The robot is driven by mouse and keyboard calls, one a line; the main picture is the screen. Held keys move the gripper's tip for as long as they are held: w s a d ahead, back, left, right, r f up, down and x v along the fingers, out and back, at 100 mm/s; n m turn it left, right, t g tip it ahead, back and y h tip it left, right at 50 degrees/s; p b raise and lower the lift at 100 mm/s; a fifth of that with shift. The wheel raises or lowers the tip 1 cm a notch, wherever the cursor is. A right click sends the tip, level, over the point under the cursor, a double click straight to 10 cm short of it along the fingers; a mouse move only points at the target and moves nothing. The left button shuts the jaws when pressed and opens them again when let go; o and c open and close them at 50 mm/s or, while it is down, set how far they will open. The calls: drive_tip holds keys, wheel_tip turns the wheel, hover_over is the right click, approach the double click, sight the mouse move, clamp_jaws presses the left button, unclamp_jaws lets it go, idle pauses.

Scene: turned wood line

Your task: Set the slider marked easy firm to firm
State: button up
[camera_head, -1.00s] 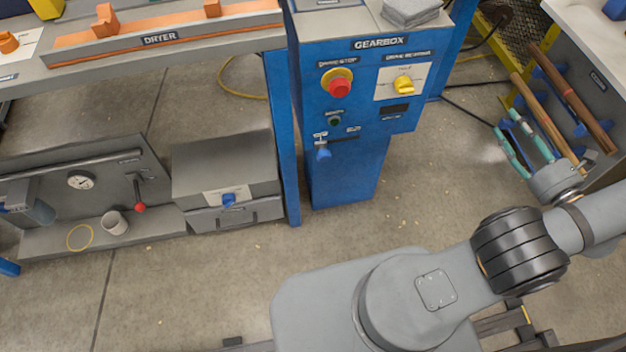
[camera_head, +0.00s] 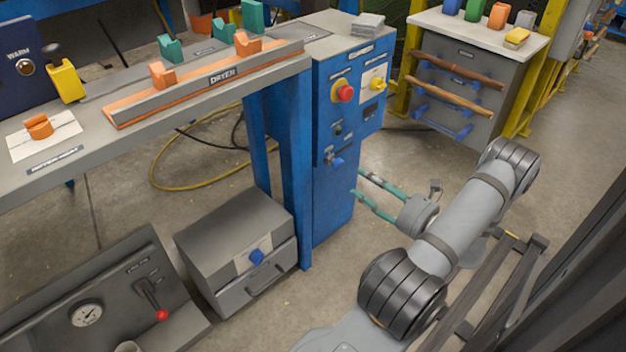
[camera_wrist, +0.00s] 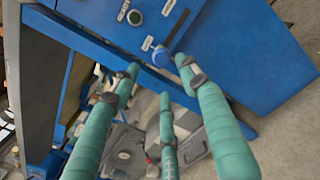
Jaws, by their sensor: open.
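The slider is on the blue gearbox cabinet (camera_head: 333,215). Its blue knob (camera_head: 335,160) shows low on the panel, and also in the wrist view (camera_wrist: 160,57). There the knob sits at the near, lower-left end of a dark slot, beside one small label (camera_wrist: 147,42); another label (camera_wrist: 168,8) is by the far end. I cannot read either label. My gripper (camera_head: 358,183) has teal fingers and is open and empty, pointing at the cabinet front. In the wrist view its fingertips (camera_wrist: 158,74) spread around and below the knob, apparently apart from it.
Above the slider are a green button (camera_head: 337,130), a red stop button (camera_head: 344,93) and a yellow selector (camera_head: 377,84). A blue leg of the dryer bench (camera_head: 295,170) stands left of the cabinet. A grey box (camera_head: 235,250) with a blue knob is on the floor side.

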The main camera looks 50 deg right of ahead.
sight(342, 165)
drive_tip(key=w+b, duration=0.1)
drive_tip(key=w, duration=0.2)
drive_tip(key=w+b, duration=0.1)
drive_tip(key=w, duration=0.3)
drive_tip(key=w+d+b, duration=0.1)
drive_tip(key=w, duration=0.2)
drive_tip(key=shift+w+f, duration=0.1)
drive_tip(key=shift+w, duration=0.05)
drive_tip(key=shift+a, duration=0.1)
drive_tip(key=shift+c, duration=1)
clamp_jaws()
